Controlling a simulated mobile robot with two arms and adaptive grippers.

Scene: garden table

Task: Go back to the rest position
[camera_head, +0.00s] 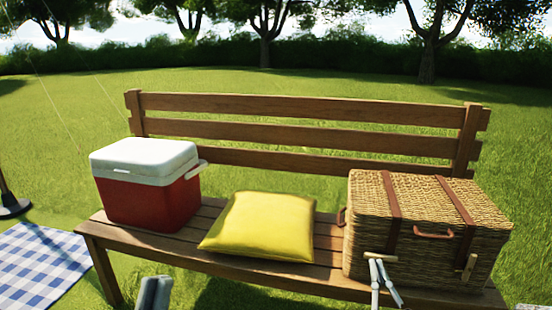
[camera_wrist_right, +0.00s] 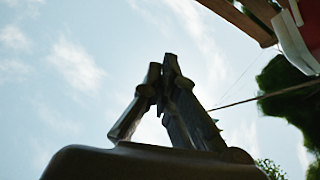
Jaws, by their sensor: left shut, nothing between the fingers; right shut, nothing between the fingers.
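My left gripper (camera_head: 156,281) shows at the bottom edge in the head view, in front of the bench. Its grey fingers are together and empty; the rest is cut off by the frame. My right gripper (camera_head: 376,264) shows as two pale fingers meeting at the tips, in front of the wicker basket's front face in the picture. I cannot tell whether it touches the basket. In the right wrist view the right gripper (camera_wrist_right: 168,62) has its fingertips together against the sky, with nothing between them.
The wooden bench (camera_head: 300,136) carries a red and white cooler (camera_head: 150,203) at left, a yellow cushion (camera_head: 262,225) in the middle and the wicker basket (camera_head: 345,262) at right. A blue checked cloth (camera_head: 38,262) lies on the grass at left.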

